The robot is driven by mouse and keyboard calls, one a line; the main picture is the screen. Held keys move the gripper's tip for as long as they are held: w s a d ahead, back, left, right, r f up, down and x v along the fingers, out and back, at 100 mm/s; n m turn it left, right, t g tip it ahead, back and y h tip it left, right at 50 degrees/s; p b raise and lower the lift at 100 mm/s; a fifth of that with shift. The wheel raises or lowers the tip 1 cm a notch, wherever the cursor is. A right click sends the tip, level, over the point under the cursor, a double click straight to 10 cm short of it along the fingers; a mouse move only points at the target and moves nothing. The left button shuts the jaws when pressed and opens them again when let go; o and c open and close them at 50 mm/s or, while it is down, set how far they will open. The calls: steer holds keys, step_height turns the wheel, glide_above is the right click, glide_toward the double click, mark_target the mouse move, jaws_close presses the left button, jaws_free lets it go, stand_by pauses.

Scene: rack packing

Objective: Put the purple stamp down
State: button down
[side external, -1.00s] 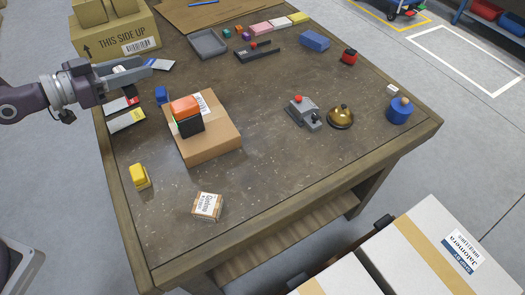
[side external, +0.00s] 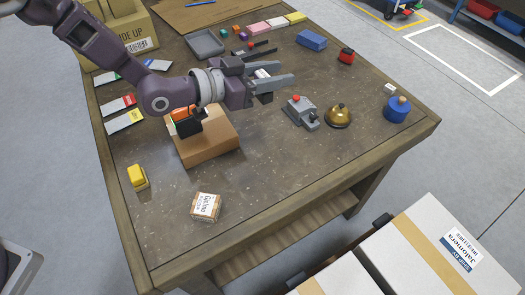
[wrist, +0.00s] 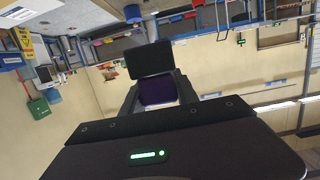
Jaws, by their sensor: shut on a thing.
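My gripper (side external: 282,84) is raised above the table, level, with its fingers pointing right in the side view. It is shut on the purple stamp, which shows in the wrist view as a purple block (wrist: 158,91) between the fingers. In the side view the fingers mostly hide the stamp; a small white part and a dark part show at the fingers. In the wrist view a dark flat plate stands just beyond the purple block; I cannot tell whether it belongs to the stamp.
A cardboard box (side external: 212,149) sits below my arm with an orange-and-black object on it. A grey device (side external: 302,112), brass bell (side external: 338,115) and blue round object (side external: 397,109) stand to the right. A yellow object (side external: 137,176) and small carton (side external: 206,207) stand in front. Table front centre is clear.

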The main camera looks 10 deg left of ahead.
step_height(320, 180, down, 19)
steer(key=shift+r, duration=0.2)
